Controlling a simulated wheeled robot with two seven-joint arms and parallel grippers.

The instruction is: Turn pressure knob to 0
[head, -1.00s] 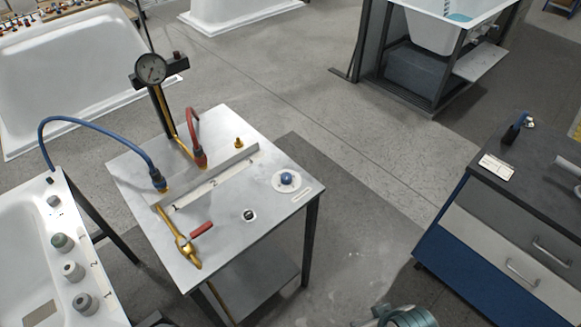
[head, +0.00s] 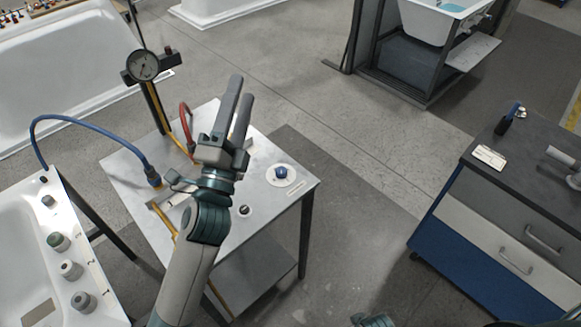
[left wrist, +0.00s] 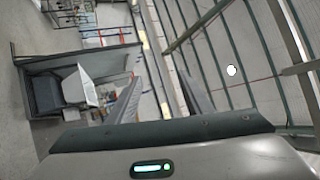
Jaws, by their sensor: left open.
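A blue knob (head: 281,172) sits on a round white plate at the right of the metal table top (head: 270,210). A round pressure gauge (head: 142,65) stands on a post behind the table; its reading is too small to tell. My left gripper (head: 239,88) is open and empty, raised over the table, fingers pointing up and away in the head view. It appears left of the blue knob and apart from it. My arm hides part of the table, including most of the red-handled yellow valve. The left wrist view shows the fingers (left wrist: 160,98) with nothing between them.
A blue hose (head: 85,120) and a red hose (head: 186,122) run to the table. A small dark knob (head: 244,210) is near the front edge. A white tub with several grey knobs (head: 70,269) is at left; a drawer cabinet (head: 490,215) is at right. Floor between is clear.

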